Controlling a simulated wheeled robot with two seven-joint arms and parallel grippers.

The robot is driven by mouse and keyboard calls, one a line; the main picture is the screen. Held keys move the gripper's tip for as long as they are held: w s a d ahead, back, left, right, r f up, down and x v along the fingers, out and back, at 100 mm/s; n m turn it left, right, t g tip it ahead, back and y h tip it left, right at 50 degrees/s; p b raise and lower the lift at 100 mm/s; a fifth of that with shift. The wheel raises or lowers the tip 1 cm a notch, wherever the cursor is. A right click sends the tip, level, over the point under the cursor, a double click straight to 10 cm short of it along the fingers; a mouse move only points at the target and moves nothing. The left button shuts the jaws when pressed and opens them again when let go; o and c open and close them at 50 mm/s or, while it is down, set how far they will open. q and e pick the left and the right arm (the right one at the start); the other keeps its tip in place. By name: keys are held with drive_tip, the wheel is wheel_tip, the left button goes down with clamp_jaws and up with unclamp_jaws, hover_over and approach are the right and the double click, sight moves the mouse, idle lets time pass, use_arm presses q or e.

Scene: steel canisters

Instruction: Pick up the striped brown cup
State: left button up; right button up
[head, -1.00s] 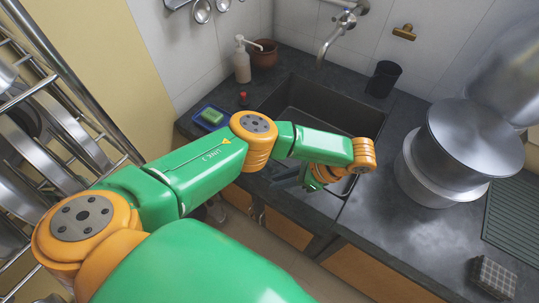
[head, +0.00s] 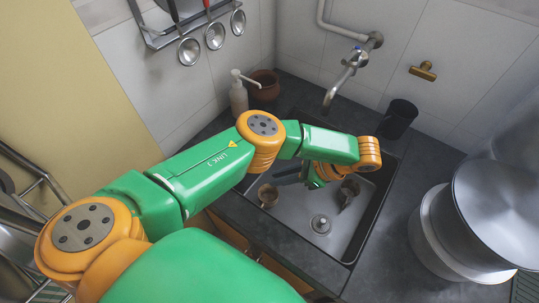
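Two small brownish cups are in the dark sink (head: 350,238). One cup (head: 268,195) is at the sink's left side, and the other cup (head: 347,191) is further right, by my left wrist. They are too small for me to tell which has stripes. My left gripper (head: 284,177) is over the sink, its dark fingers pointing left, just above and right of the left cup. I see no cup between the fingers, but their opening is unclear. My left arm covers part of the sink's back and left. My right gripper is not in view.
A faucet (head: 345,75) hangs over the back of the sink. A soap bottle (head: 239,97) and a reddish-brown pot (head: 265,86) stand behind my arm. A black tumbler (head: 399,119) is at the back right. Large steel pots (head: 500,215) crowd the right counter.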

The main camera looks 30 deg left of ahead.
use_arm(q)
drive_tip(key=f+b, duration=1.4)
drive_tip(key=f, duration=0.1)
drive_tip(key=f+b, duration=0.7)
drive_tip(key=shift+s+d+f, duration=0.1)
drive_tip(key=shift+s+f, duration=0.15)
drive_tip(key=x, duration=0.6)
drive_tip(key=shift+a+f, duration=0.1)
drive_tip(key=shift+a, duration=0.35)
clamp_jaws()
